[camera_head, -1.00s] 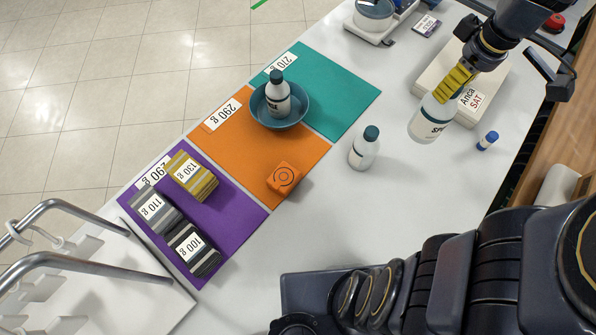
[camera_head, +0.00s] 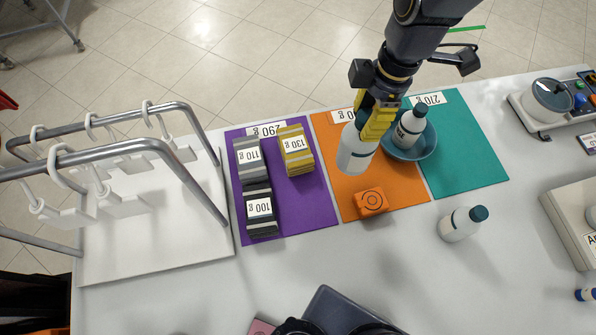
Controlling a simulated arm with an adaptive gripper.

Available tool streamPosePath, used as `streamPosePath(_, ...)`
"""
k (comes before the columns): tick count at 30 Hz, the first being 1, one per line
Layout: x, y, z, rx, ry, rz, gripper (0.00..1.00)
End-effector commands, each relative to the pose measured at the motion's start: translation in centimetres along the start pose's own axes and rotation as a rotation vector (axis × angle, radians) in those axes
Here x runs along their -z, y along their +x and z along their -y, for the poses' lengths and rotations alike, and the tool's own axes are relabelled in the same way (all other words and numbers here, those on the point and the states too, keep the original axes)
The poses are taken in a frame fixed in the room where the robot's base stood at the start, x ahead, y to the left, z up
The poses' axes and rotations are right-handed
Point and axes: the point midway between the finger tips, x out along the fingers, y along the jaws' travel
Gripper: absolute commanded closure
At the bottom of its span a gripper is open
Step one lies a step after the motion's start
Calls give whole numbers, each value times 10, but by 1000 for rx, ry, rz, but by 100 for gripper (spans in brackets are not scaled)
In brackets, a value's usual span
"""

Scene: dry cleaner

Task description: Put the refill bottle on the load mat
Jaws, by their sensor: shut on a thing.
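My gripper (camera_head: 378,122), with yellow fingers, is shut on a white bottle (camera_head: 355,152) and holds it in the air over the orange mat (camera_head: 402,194). The fingers hide its upper part. A second white bottle (camera_head: 409,129) with a teal cap stands in a blue bowl (camera_head: 428,150), just right of my gripper. A third such bottle (camera_head: 459,226) is on the white table, right of the orange mat. A purple mat (camera_head: 315,211) and a teal mat (camera_head: 470,165) lie either side of the orange one. No readable label names the load mat.
An orange block (camera_head: 370,202) sits on the orange mat's near part. Grey (camera_head: 249,158), yellow (camera_head: 296,150) and dark striped (camera_head: 261,210) labelled stacks occupy the purple mat. A metal rack (camera_head: 130,165) stands left; a scale (camera_head: 549,105) stands right.

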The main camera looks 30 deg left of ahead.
Motion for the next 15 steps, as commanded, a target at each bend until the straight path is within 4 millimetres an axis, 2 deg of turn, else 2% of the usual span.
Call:
streamPosePath(1, 14, 1, 0, 6, -62, -1, 100)
streamPosePath(3, 28, 3, 1, 14, -131, -1, 100)
streamPosePath(11, 71, 8, 7, 39, -340, -3, 100)
streamPosePath(15, 62, 39, 7, 43, -322, -2, 100)
